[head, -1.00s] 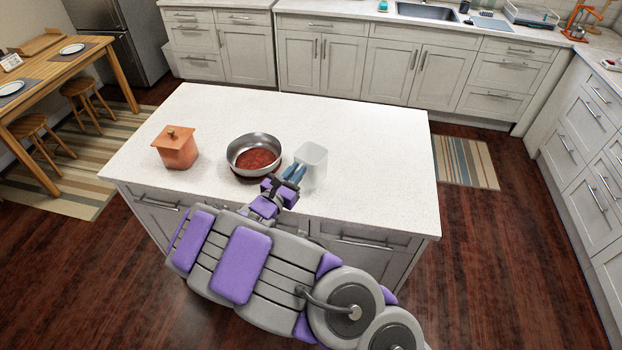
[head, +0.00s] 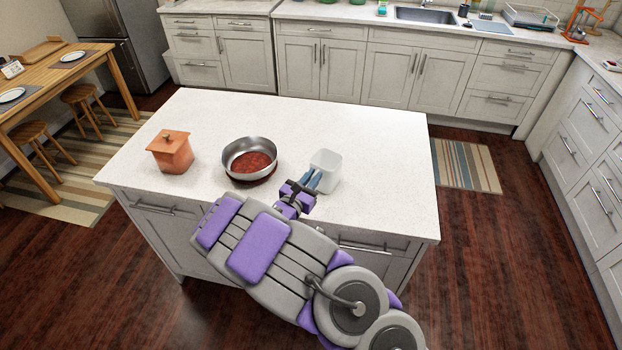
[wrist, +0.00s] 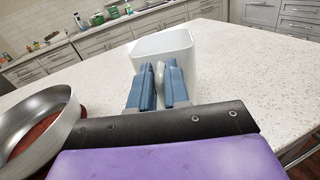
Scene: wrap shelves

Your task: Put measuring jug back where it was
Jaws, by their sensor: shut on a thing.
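The measuring jug (head: 327,168) is a whitish, square-sided, open-topped container at the front middle of the island, right of the pan. My gripper (head: 313,180) reaches it from the front. In the wrist view the two blue fingers of my gripper (wrist: 156,86) are shut on a pale part, likely the handle, on the near side of the jug (wrist: 165,48). The jug looks upright. Its underside is hidden, so I cannot tell whether it touches the countertop.
An orange lidded pot (head: 171,152) stands farther left. The countertop right of the jug is clear. Cabinets (head: 400,70) line the back.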

